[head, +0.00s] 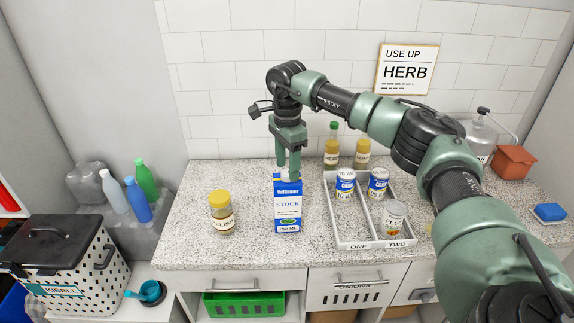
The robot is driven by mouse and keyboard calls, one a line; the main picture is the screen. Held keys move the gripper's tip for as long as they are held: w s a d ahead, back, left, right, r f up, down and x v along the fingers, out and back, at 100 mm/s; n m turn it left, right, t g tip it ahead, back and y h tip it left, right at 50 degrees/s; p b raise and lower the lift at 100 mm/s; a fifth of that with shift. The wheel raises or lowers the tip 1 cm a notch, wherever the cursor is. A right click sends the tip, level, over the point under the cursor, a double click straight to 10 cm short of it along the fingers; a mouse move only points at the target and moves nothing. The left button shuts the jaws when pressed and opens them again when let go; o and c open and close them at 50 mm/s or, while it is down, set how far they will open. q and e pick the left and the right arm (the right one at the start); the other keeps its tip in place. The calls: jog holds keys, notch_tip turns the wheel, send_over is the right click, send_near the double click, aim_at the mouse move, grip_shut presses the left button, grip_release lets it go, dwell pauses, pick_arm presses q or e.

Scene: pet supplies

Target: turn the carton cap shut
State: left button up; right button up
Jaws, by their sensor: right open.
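A blue and white carton (288,212) labelled "STOCK" stands upright on the speckled counter (180,233). My right gripper (288,172) comes down over the carton's top from above, fingers pointing down and slightly apart. The fingertips are at the carton's top edge; I cannot tell whether they touch it. The cap is not clearly visible, hidden by or very close to the fingers. My left gripper is not in view.
A yellow-lidded jar (222,212) stands left of the carton. A divided white tray (365,241) with several cans stands close on the right. Bottles (331,152) stand behind near the tiled wall. The counter's left part is clear.

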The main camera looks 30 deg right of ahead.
jog(key=shift+f, duration=0.8)
grip_shut()
